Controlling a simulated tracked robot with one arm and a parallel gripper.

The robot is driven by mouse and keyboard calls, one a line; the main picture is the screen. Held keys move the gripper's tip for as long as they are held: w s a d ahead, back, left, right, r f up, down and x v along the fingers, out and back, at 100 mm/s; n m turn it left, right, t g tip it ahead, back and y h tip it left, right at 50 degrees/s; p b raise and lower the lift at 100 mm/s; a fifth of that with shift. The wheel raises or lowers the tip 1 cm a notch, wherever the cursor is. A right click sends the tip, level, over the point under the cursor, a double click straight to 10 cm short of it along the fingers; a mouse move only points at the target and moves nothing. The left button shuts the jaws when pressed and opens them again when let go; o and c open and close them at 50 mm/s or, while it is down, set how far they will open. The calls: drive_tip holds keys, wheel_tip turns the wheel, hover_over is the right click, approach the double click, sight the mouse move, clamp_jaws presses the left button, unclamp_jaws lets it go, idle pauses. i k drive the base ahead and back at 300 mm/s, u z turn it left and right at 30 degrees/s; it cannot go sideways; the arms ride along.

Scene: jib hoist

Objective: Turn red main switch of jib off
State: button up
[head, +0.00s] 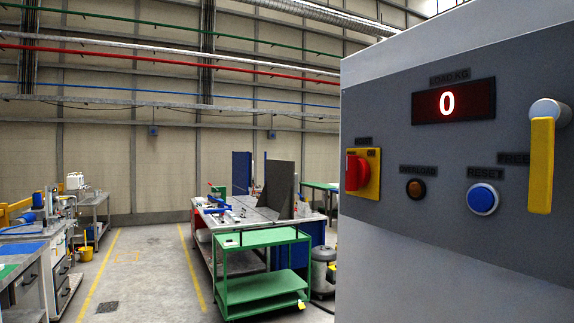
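The red main switch (352,173) is a rotary knob on a yellow square plate (372,178) at the left end of a dark grey control panel (440,150), in the right half of the head view. The knob is seen from the side and its exact angle is hard to tell. A label reading ON shows on the plate above and right of the knob. The panel display (454,101) reads 0 under a LOAD KG label. My gripper is not in view.
A green cart (262,240) stands on the floor left of the panel cabinet. A floor lane (145,265) between yellow lines is clear.

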sight(358, 170)
drive_tip(key=u, duration=0.15)
drive_tip(key=i, duration=1)
drive_tip(key=z, duration=0.05)
